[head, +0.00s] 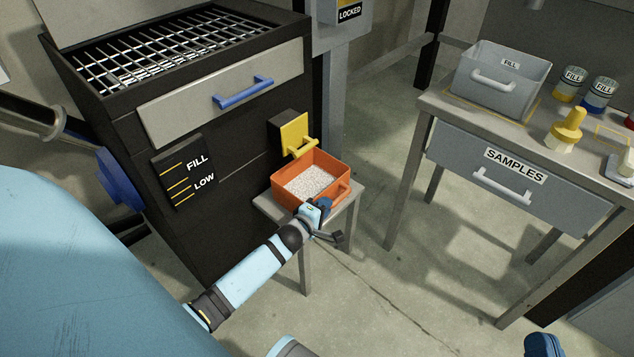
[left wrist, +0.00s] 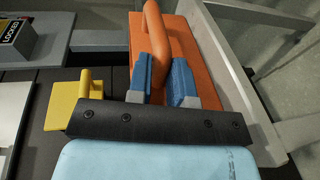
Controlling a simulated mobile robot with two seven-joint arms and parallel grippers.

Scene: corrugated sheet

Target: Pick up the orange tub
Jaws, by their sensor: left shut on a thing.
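My left gripper (head: 325,206) is at that handle. In the left wrist view, my left gripper's blue fingers (left wrist: 160,72) are shut on the orange handle (left wrist: 158,35), one finger on each side. The tub's orange wall (left wrist: 205,45) is just beyond. A dark blue part (head: 543,345) at the bottom right edge may be my right gripper; its jaws cannot be made out.
The small stand (head: 351,208) is barely larger than the tub. A yellow flap (head: 294,133) with a handle juts from the dark cabinet (head: 228,208) right behind the tub. A workbench (head: 440,105) with a grey bin (head: 503,88) stands right. Open floor lies between.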

